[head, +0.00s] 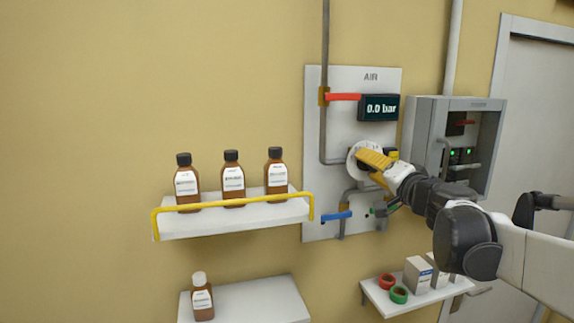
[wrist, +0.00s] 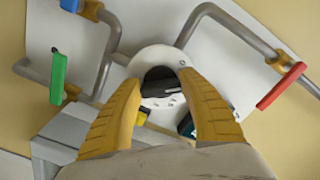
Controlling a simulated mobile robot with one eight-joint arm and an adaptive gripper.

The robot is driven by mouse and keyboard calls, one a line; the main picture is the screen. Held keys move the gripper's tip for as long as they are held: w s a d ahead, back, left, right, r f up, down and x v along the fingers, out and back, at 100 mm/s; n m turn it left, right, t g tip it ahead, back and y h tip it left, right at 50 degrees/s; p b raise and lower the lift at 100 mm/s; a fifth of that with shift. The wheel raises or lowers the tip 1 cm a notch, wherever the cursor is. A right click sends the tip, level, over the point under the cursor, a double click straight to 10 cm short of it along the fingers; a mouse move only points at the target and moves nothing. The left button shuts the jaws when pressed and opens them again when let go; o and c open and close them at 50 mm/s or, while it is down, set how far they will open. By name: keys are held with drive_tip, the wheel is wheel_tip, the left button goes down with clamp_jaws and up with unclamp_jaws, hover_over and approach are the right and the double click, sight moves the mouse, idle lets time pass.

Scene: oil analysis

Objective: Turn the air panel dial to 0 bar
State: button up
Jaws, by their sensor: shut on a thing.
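The white air panel (head: 313,205) hangs on the wall. Its display (head: 378,107) reads 0.0 bar. The round white dial plate (head: 353,161) sits below the display, mostly behind my gripper. My gripper (head: 363,156) has yellow fingers at the dial. In the wrist view, the white dial plate (wrist: 149,58) has a dark knob (wrist: 157,80) in its middle, and my gripper (wrist: 160,88) has a finger on each side of it. The fingers are shut on the knob. Their exact contact is partly hidden.
A red lever (head: 343,97) is above the dial; a blue lever (head: 337,216) and a green lever (wrist: 58,78) are below. A grey control box (head: 421,140) stands close on the right. A shelf with a yellow rail (head: 232,206) holds three brown bottles at left.

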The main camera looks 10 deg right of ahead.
drive_tip(key=n+b, duration=0.1)
drive_tip(key=n, duration=0.5)
drive_tip(key=shift+d, duration=0.15)
drive_tip(key=shift+n, duration=0.4)
drive_tip(key=o, duration=1.2)
drive_tip(key=s, duration=1.2)
drive_tip(key=shift+d, duration=0.2)
